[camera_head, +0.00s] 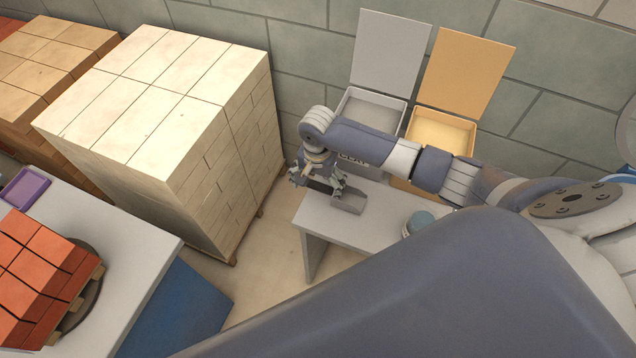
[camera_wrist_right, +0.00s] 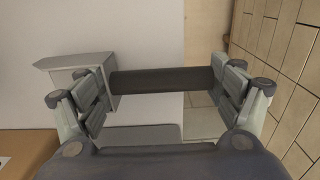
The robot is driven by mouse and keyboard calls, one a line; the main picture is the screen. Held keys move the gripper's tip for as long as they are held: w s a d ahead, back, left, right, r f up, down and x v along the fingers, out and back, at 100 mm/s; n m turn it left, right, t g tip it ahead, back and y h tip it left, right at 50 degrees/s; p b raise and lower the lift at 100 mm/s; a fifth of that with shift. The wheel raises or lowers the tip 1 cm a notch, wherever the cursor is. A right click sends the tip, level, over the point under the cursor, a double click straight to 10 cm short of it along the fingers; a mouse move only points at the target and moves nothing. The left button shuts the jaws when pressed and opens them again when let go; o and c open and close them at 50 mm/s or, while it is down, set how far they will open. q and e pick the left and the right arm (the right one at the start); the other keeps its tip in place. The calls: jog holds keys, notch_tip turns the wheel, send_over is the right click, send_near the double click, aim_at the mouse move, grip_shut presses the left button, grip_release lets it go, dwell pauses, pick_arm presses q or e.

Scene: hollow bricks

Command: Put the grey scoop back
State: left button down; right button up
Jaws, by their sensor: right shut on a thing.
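The grey scoop (camera_head: 348,204) is at the left end of the small light-grey table (camera_head: 376,228) in the head view. Whether it touches the tabletop I cannot tell. In the wrist view the scoop's grey pan (camera_wrist_right: 68,64) is at the left, and its dark handle (camera_wrist_right: 160,81) runs across between the fingers. My right gripper (camera_head: 319,180) is shut on the scoop at its handle; it also shows in the wrist view (camera_wrist_right: 163,88). My left gripper is not in view.
A grey bin (camera_head: 372,112) and a yellow bin (camera_head: 440,133) stand behind the table with lids raised. A pale brick stack (camera_head: 160,100) stands left of the table, across a floor gap. A round greenish object (camera_head: 420,221) is on the table's right.

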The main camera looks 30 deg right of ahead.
jog(key=shift+f, duration=0.5)
jog(key=o, duration=0.8)
jog(key=shift+f, duration=0.1)
jog(key=shift+o, duration=0.2)
notch_tip(320, 180, up, 12)
